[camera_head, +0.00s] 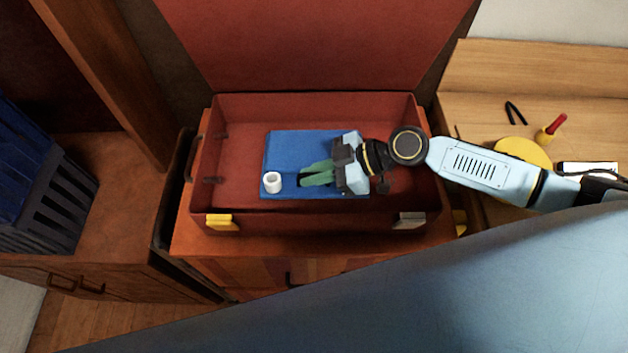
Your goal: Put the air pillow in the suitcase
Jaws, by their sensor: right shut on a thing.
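The red suitcase (235,106) stands open on a wooden cabinet, its lid raised at the back. A flat blue rectangle with crisp edges, which I take for the air pillow (283,148), is inside the suitcase outline. A short white cylinder (272,182) shows at its front left corner. My right gripper (309,174) reaches in from the right over the blue pillow, its greenish fingers pointing left, shut on it. The fingers hide the exact grip, and I cannot tell if the pillow touches the suitcase floor. My left gripper is not in view.
A dark blue slatted crate (55,205) stands on the cabinet at left. The wooden surface at right holds a yellow round thing (522,151), a red-handled thing (555,125) and a black thing (515,112). Two latches sit on the suitcase's front rim.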

